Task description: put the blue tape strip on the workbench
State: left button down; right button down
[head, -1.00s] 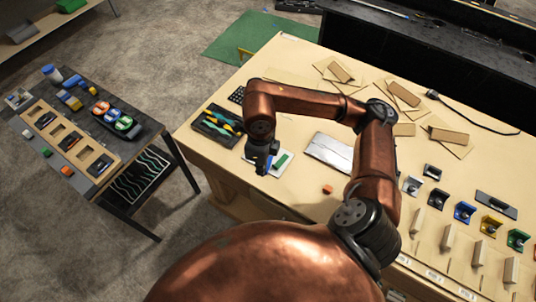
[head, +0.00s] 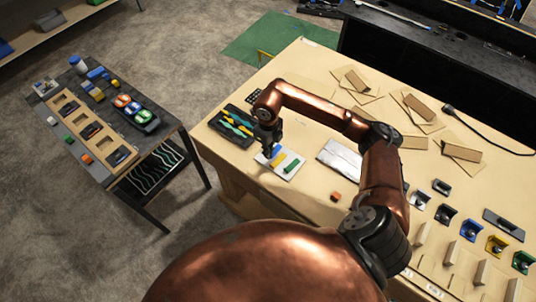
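The blue tape strip (head: 274,151) shows at the fingertips of my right gripper (head: 268,153), over the left part of a small white card on the workbench (head: 310,120). The gripper partly hides the strip. I cannot tell whether the fingers grip it or whether it touches the card. A yellow strip (head: 278,160) and a green strip (head: 292,166) lie on the white card (head: 284,174), to the right of the blue one. My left gripper is not in view.
A black tray with coloured tools (head: 236,125) lies left of the card. A silver sheet (head: 340,158) and an orange block (head: 335,196) lie to the right. Cardboard pieces (head: 418,107) and coloured brackets (head: 471,229) lie farther right. A dark side table (head: 175,128) stands left.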

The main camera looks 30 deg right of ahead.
jog(key=shift+w+d+f, duration=0.2)
jog(key=shift+w+f, duration=0.3)
jog(key=shift+f, duration=0.25)
notch_tip(320, 180, down, 2)
jog(key=shift+f+p, duration=0.1)
jog(key=shift+p, duration=0.55)
jog(key=shift+f, duration=0.3)
jog(key=shift+f, duration=0.1)
jog(key=shift+f, duration=0.15)
jog(key=c, duration=2.2)
grip_release()
jog(key=shift+o, duration=0.2)
